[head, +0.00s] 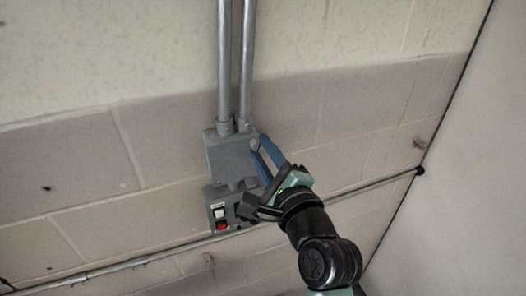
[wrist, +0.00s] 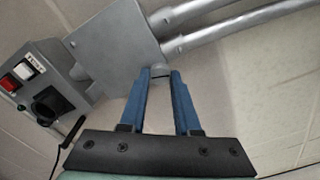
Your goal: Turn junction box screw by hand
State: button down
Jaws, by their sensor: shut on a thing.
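The grey junction box (head: 230,157) is mounted on the block wall, with two metal conduits entering its top in the head view. It also shows in the wrist view (wrist: 115,48). My gripper (head: 257,146) has its blue fingers at the right edge of the box. In the wrist view my gripper (wrist: 160,72) is shut on a small grey rounded piece at the box's edge, which looks like the screw (wrist: 159,71). The fingertips hide most of it, so its turn angle cannot be told.
Below the box is a grey switch box (head: 222,208) with white and red switches; a black knob (wrist: 48,104) shows in the wrist view. Two conduits (head: 235,60) rise above. A thin horizontal pipe (head: 150,258) runs along the wall below.

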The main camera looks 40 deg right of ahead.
jog(key=n+b, duration=0.1)
jog(key=n, duration=0.2)
jog(key=shift+n, duration=0.4)
jog(key=n+b, duration=0.2)
jog(key=n, duration=0.2)
jog(key=n+b, duration=0.2)
jog(key=n, duration=0.3)
jog(key=n+b, duration=0.1)
jog(key=n, duration=0.2)
jog(key=shift+n+b, duration=0.3)
jog(key=shift+b, duration=0.1)
jog(key=n+b, duration=0.2)
jog(key=n, duration=0.2)
jog(key=shift+n, duration=0.3)
jog(key=n+b, duration=0.2)
jog(key=n, duration=0.2)
jog(key=shift+a, duration=0.1)
jog(key=n+b, duration=0.2)
jog(key=n, duration=0.2)
jog(key=shift+n+b, duration=0.35)
jog(key=shift+n, duration=0.05)
jog(key=shift+r+n+b, duration=0.15)
jog(key=shift+n+b, duration=0.55)
jog(key=shift+n, duration=0.9)
